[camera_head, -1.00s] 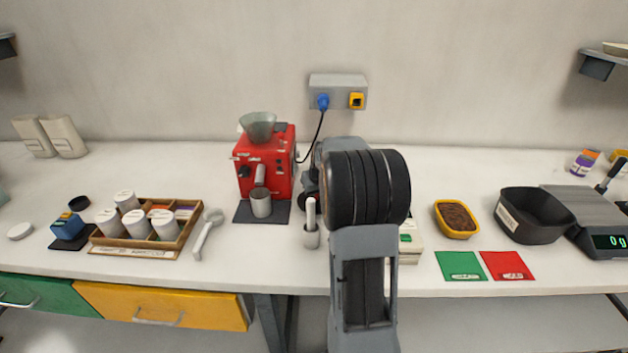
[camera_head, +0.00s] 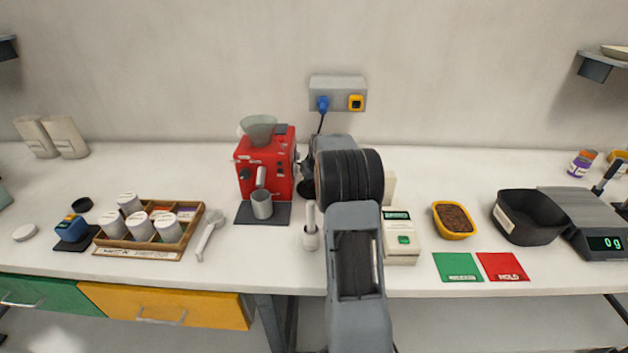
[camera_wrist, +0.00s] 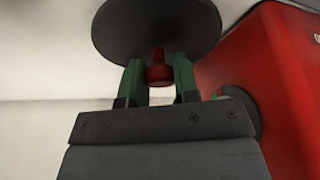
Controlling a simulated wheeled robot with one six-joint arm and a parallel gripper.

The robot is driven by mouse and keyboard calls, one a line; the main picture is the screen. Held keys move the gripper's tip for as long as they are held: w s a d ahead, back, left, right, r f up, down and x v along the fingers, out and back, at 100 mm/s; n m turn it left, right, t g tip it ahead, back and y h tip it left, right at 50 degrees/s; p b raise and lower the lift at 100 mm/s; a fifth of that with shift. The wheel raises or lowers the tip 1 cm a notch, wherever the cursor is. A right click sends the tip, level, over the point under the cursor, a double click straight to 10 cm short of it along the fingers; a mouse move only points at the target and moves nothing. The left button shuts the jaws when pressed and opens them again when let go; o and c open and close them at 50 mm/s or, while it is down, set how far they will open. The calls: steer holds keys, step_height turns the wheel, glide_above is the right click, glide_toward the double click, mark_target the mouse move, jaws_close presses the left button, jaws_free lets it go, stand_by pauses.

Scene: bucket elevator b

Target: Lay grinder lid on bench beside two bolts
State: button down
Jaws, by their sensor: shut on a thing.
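The grinder lid (camera_wrist: 157,28) is a dark round disc with a red knob (camera_wrist: 159,74), seen in the wrist view. My gripper (camera_wrist: 158,68) is shut on the red knob with its green fingers, and the disc sits just beyond the fingertips. The red grinder (camera_head: 266,165) stands on the bench (camera_head: 120,180) with a grey hopper on top; its red side also fills the right of the wrist view (camera_wrist: 285,90). In the head view my arm hides the gripper and most of the area just right of the grinder. I cannot make out the two bolts.
Left of the grinder are a wooden tray (camera_head: 150,255) of white-lidded jars and a white spoon-like tool (camera_head: 209,235). A small holder with a pestle-like tool (camera_head: 311,238) stands in front. Right are a pale box (camera_head: 401,245), yellow tub (camera_head: 453,235), black bin and scale.

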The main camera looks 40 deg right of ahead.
steer(key=shift+f, duration=0.2)
steer(key=c, duration=0.9)
jaws_free()
steer(key=shift+o, duration=0.2)
steer(key=shift+r, duration=0.1)
